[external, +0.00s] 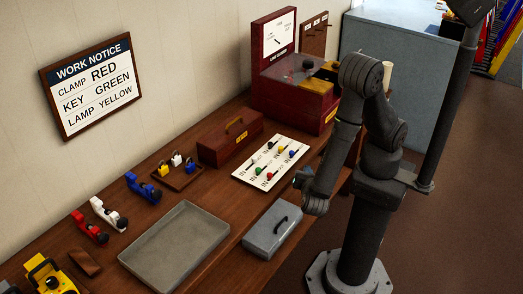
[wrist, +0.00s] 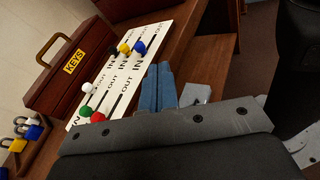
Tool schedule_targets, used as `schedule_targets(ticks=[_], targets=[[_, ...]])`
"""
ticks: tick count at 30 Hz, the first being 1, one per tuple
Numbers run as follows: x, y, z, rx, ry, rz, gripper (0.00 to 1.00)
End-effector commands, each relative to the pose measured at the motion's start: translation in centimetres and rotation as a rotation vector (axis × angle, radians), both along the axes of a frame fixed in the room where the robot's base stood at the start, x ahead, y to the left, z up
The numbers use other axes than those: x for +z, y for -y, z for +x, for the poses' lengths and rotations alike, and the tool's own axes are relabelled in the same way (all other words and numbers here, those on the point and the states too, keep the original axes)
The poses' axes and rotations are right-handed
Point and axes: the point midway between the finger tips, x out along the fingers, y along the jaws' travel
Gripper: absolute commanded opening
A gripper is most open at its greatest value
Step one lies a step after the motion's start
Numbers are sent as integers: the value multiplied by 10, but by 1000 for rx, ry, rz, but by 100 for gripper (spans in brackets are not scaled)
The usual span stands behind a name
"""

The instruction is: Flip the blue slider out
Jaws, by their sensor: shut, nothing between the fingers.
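The blue slider's knob (wrist: 140,47) shows in the wrist view on the white slider panel (wrist: 168,33), close to an IN label. It is the last knob of its row, beside a yellow knob (wrist: 124,48) and a black one (wrist: 112,50). In the external view the blue knob (external: 291,153) is near the panel's right edge. My gripper (wrist: 160,67) is shut and empty, with its blue fingertips just below the blue knob in the wrist picture; I see no contact. In the external view the fingers are hard to make out at the arm's lower end.
White (wrist: 88,87), green (wrist: 85,111) and red (wrist: 98,117) knobs form the panel's other row. A red KEYS box (external: 229,140) stands left of the panel. A grey lidded box (external: 272,231) and an empty tray (external: 175,245) lie nearer the front. A dark red machine (external: 290,95) stands behind.

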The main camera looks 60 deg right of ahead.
Motion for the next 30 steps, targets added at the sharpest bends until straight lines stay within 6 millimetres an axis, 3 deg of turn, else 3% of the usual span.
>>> schedule_targets(ticks=[3, 10, 24, 30], targets=[[-15, -6, -14, 156, -13, -143, 0], [-29, -15, -28, 334, -19, -310, 0], [-32, -17, -31, 371, -20, -348, 0], [-31, -9, -20, 368, -19, -347, 0]])
